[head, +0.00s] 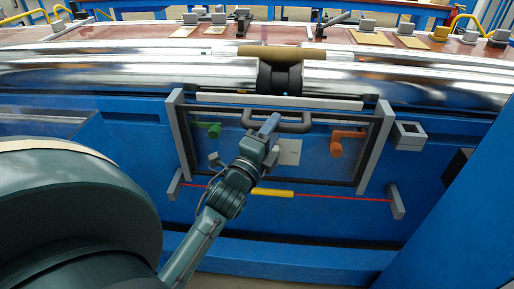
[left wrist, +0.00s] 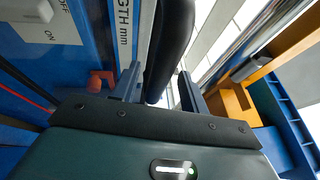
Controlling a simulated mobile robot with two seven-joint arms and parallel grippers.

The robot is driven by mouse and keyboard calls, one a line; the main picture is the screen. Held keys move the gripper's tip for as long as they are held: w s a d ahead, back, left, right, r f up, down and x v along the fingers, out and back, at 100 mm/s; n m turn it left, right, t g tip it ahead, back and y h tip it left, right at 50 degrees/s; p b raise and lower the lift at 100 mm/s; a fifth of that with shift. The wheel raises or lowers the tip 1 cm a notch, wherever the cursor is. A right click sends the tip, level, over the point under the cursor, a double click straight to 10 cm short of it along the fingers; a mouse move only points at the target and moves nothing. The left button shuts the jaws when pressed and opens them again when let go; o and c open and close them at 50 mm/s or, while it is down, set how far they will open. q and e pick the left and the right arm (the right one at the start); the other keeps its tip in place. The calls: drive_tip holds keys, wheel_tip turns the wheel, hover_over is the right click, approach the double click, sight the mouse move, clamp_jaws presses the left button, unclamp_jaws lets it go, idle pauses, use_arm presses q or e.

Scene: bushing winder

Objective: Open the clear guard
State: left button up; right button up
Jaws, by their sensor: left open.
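The clear guard (head: 325,165) is a see-through panel between grey side posts on the blue machine front, below the shiny rollers. It appears closed. Its dark handle (head: 307,124) is a bar near the panel's upper middle. My left gripper (head: 269,124) reaches up to the handle's left part with its jaws open. In the left wrist view the black handle (left wrist: 172,40) runs between the two spread fingers of the gripper (left wrist: 158,80). I cannot tell whether either finger touches it. My right gripper is not in view.
A red line with a yellow sleeve (head: 272,192) runs between grey brackets below the guard. A green knob (head: 207,129) and an orange lever (head: 348,142) sit at either side of the handle. A grey box (head: 409,136) is right of the guard.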

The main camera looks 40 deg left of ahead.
use_arm(q)
drive_tip(key=b+v, duration=0.1)
drive_tip(key=v, duration=1)
drive_tip(key=shift+s, duration=0.15)
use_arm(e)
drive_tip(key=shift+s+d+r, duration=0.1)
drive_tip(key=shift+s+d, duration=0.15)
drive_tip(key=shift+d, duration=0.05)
use_arm(q)
drive_tip(key=s+d+f+n+g+h+p, duration=0.3)
drive_tip(key=d+f+n+g+p, duration=0.1)
drive_tip(key=d+n+p, duration=0.3)
drive_tip(key=s+d+f+n+g+h+p, duration=0.3)
drive_tip(key=d+f+n+g+p, duration=0.2)
drive_tip(key=d+f+n+p, duration=0.1)
drive_tip(key=shift+s+d+f+n+h+p, duration=0.2)
drive_tip(key=shift+d+f+n+h+p, duration=0.1)
drive_tip(key=shift+d+n+p, duration=0.35)
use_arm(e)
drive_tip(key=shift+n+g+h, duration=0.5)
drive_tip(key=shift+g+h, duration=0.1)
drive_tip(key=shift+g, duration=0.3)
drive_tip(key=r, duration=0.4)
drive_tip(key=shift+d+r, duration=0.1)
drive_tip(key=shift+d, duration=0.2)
